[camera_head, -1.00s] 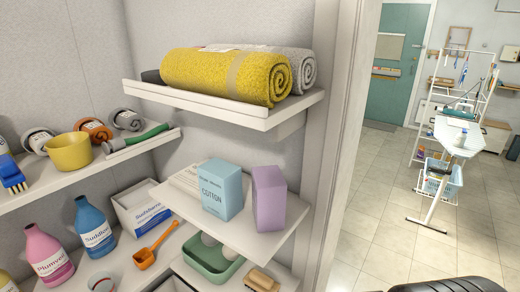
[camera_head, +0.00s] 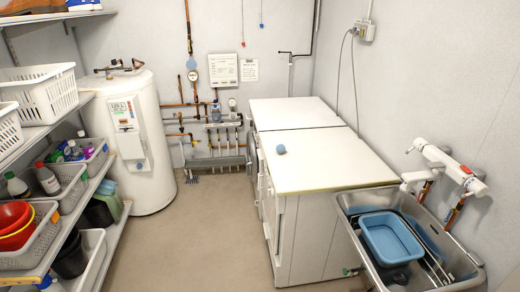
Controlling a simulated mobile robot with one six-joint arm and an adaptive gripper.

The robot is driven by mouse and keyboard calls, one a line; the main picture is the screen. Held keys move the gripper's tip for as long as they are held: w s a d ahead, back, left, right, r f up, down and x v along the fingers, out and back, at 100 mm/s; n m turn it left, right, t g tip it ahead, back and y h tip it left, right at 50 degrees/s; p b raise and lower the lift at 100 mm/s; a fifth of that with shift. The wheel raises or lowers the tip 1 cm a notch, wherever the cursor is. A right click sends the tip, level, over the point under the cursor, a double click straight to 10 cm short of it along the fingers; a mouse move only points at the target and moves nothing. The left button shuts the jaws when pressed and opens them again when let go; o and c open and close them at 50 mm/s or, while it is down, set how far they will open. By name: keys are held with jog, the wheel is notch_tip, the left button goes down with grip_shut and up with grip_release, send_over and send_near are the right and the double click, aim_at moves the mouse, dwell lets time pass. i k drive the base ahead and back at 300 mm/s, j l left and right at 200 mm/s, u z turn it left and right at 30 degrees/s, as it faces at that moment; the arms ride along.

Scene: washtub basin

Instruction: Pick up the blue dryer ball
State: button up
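A small blue ball (camera_head: 281,149), which looks like the dryer ball, rests on the white worktop (camera_head: 335,165) near its left edge, in the head view. It is small at this distance. Nothing touches it except the top under it. My gripper does not show in the head view.
A metal sink (camera_head: 455,266) holding a blue basin (camera_head: 391,238) stands right of the worktop. Shelves with white baskets (camera_head: 42,92) and a grey crate (camera_head: 40,245) line the left. A white boiler (camera_head: 133,140) stands behind them. The floor (camera_head: 210,235) between is clear.

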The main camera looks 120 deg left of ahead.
aim_at(281, 148)
jog(key=u, duration=3.6)
jog(key=i+j+z, duration=0.4)
jog(key=i+j, duration=0.75)
jog(key=i, duration=0.6)
jog(key=i+j+z, duration=0.4)
jog(key=i+j, duration=1.2)
